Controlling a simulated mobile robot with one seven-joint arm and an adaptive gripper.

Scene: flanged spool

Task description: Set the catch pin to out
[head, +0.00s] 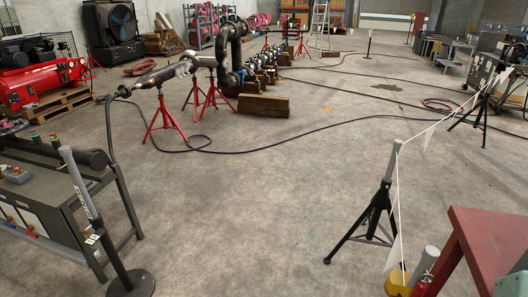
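I cannot make out a catch pin anywhere in the head view. The flanged spool may be part of the pipework (165,74) on red stands at the upper left, but it is too small to tell. My gripper is not in view, so its place relative to the pin cannot be seen. A yellow piece (397,283) with a grey cylinder (426,262) beside it shows at the bottom right, partly cut off; I cannot tell what it is.
A grey bench (128,205) and a post on a round base (131,284) stand at the left. A black tripod (374,212) holds a white rope at the right, near a red table (490,235). Hoses (255,148) cross the floor.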

